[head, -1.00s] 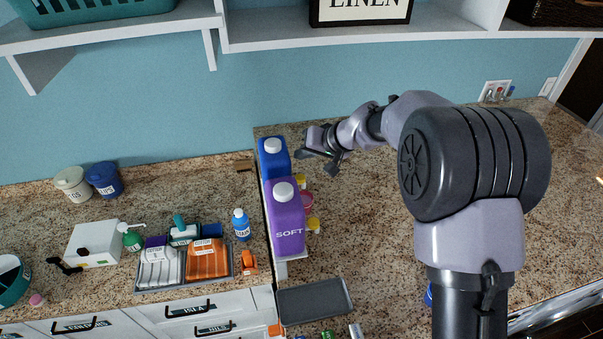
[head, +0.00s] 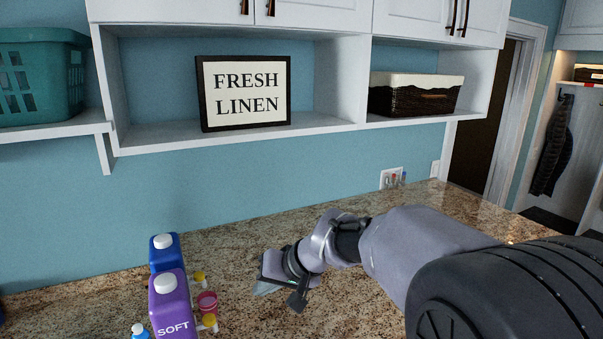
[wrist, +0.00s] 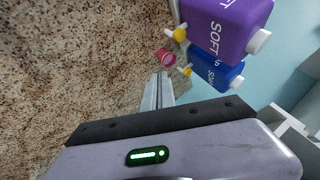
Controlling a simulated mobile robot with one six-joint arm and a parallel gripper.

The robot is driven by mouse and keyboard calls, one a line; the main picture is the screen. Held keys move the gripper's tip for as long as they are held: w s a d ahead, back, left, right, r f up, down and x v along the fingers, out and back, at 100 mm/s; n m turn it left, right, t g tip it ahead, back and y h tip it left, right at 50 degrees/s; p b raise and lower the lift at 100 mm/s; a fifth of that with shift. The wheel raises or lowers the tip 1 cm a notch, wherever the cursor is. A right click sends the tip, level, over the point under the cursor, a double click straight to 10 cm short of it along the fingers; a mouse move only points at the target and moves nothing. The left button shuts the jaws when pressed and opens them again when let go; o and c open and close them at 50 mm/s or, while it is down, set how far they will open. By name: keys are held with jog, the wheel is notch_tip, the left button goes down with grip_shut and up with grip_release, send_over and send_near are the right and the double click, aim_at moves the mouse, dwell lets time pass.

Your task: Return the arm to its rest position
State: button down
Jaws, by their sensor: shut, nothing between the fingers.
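My arm reaches in from the lower right of the head view over the granite counter (head: 240,245). My gripper (head: 262,288) is to the right of the two bottles, apart from them, with its fingers pointing left. In the wrist view my gripper (wrist: 158,90) has its fingers together, with nothing between them. Beyond the fingertips are a small pink cup (wrist: 166,57) and the bottles. Part of the gripper is hidden behind its own wrist in the head view.
A purple SOFT bottle (head: 172,305) and a blue bottle (head: 165,250) with yellow taps stand left of the gripper. The pink cup (head: 207,301) is beside them. The counter behind the arm is clear. A shelf with a framed sign (head: 245,93) and dark basket (head: 415,97) hangs above.

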jog(key=s+d+f+m+h+b, duration=0.1)
jog(key=s+d+f+m+b, duration=0.1)
jog(key=s+d+f+b, duration=0.4)
jog(key=s+d+f+m+t+h+b, duration=0.1)
jog(key=s+d+f+m+h+b, duration=0.1)
jog(key=s+d+f+b, duration=0.5)
jog(key=s+d+f+m+h+b, duration=0.1)
jog(key=s+d+f+b, duration=0.5)
jog(key=s, duration=1)
jog(key=shift+d+f+m+h+b, duration=0.15)
jog(key=shift+f+m+h+b, duration=0.25)
jog(key=shift+f+m+b, duration=0.25)
jog(key=shift+r, duration=0.15)
